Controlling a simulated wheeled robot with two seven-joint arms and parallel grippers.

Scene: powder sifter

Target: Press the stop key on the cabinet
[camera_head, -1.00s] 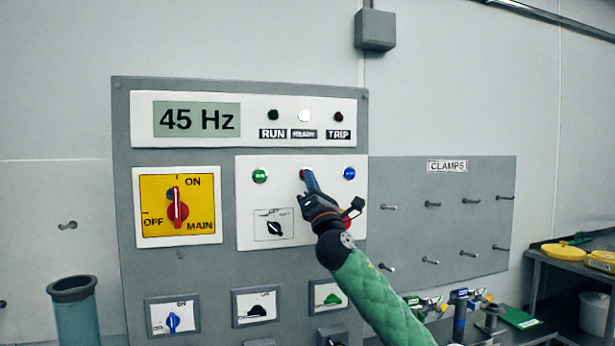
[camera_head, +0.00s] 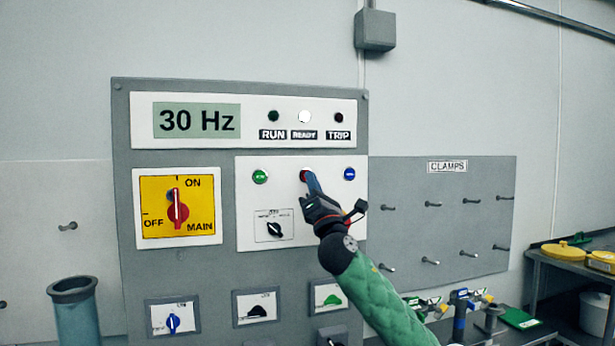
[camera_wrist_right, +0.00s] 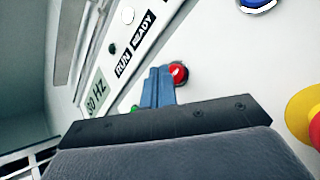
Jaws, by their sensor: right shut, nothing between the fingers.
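The cabinet (camera_head: 135,265) stands against the wall with its upper panel facing me. A red key (camera_head: 303,174) sits between a green key (camera_head: 260,177) and a blue key (camera_head: 349,174); I take it as the stop key. My right gripper (camera_head: 312,184) is shut and empty, its blue fingertips at the red key's lower edge. In the right wrist view the fingers (camera_wrist_right: 158,88) lie beside the red key (camera_wrist_right: 179,73) and partly overlap it. Whether they touch or press it I cannot tell. My left gripper is not in view.
The display (camera_head: 197,120) reads 30 Hz. The READY lamp (camera_head: 305,116) is white; the RUN and TRIP lamps are dark. A yellow main switch (camera_head: 178,206) points to ON. A red knob on yellow (camera_wrist_right: 314,125) shows in the wrist view.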

